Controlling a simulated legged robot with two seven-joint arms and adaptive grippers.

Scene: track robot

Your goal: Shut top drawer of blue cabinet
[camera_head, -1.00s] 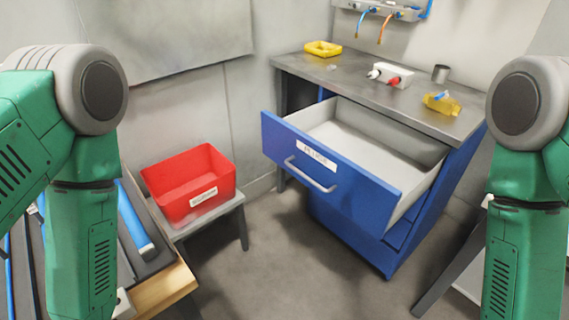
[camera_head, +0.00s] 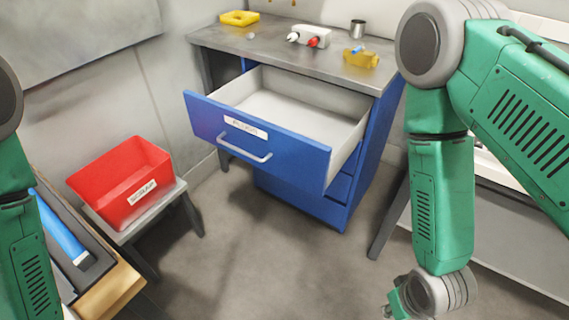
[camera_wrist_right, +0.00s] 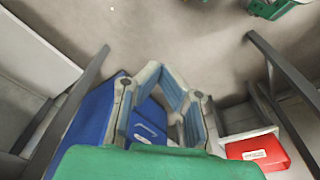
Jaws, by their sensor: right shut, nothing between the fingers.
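The blue cabinet (camera_head: 372,140) stands below a grey worktop. Its top drawer (camera_head: 297,150) is pulled far out, with a white label and a grey bar handle (camera_head: 245,145) on its blue front. The light inside of the drawer looks empty. In the right wrist view, blue cabinet parts (camera_wrist_right: 95,112) show behind my gripper. My right gripper (camera_wrist_right: 172,82) is shut and empty there, apart from the drawer as far as I can tell. In the head view my right forearm hangs right of the cabinet. My left arm shows only at the left edge, its gripper out of view.
A red bin (camera_head: 110,195) sits on a small grey stand left of the drawer. The worktop (camera_head: 215,37) holds a yellow ring, a red-and-white item, a metal cup and a yellow item. A dark slanted leg (camera_head: 388,218) stands right of the cabinet. Floor before the drawer is clear.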

